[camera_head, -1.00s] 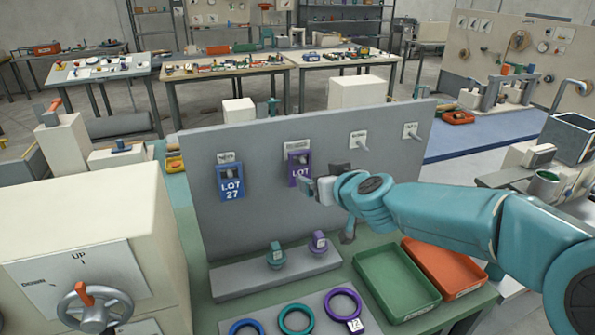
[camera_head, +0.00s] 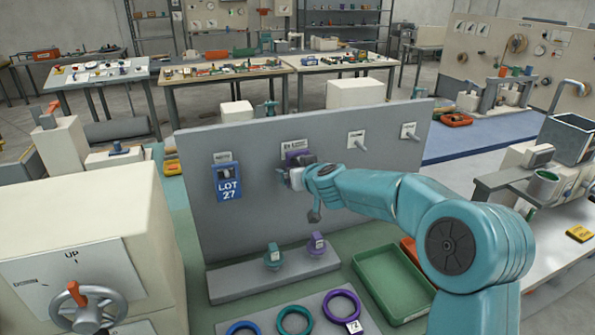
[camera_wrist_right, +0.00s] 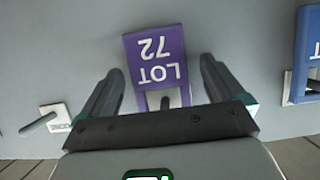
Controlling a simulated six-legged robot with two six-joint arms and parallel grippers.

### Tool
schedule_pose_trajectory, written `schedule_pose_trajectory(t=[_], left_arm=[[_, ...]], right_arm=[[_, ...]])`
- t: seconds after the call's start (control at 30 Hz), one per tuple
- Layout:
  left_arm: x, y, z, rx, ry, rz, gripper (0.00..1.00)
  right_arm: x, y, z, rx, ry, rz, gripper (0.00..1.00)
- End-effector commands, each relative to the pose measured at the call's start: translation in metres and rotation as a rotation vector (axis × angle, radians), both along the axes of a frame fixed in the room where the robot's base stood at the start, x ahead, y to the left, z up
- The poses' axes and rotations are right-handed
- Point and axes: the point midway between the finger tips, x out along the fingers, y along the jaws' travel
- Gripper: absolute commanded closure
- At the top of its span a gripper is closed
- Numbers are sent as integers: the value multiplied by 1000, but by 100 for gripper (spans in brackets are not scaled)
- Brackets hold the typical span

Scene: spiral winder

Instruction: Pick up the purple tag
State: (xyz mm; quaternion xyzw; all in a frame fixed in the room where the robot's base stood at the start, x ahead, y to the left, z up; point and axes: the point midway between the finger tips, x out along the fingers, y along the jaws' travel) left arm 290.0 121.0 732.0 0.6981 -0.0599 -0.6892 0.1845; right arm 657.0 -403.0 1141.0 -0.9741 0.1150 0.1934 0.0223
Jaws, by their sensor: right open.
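The purple tag (camera_wrist_right: 156,62), marked LOT 72, hangs on the grey upright board (camera_head: 250,145). In the head view its top (camera_head: 296,157) shows and my right gripper hides most of the rest. My right gripper (camera_head: 290,178) is at the tag, close to the board. In the right wrist view the gripper (camera_wrist_right: 155,85) is open, with one finger on each side of the tag's lower part. I cannot tell whether either finger touches it. My left gripper is not in view.
A blue LOT 27 tag (camera_head: 229,184) hangs left of the purple one. Two bare pegs (camera_head: 361,143) (camera_head: 408,135) stick out to the right.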

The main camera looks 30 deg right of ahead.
Motion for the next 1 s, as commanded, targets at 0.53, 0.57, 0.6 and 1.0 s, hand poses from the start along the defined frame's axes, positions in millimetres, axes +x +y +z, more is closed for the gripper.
schedule_pose_trajectory(t=[0.53, 0.57, 0.6, 1.0], left_arm=[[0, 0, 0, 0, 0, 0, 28], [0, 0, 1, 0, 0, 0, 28], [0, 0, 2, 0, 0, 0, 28], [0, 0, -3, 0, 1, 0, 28]], right_arm=[[-1, 0, 0, 1, 0, -1, 65], [-1, 0, 1, 1, 0, -1, 65], [-1, 0, 2, 1, 0, -1, 65], [-34, 7, 13, 0, -2, -2, 65]])
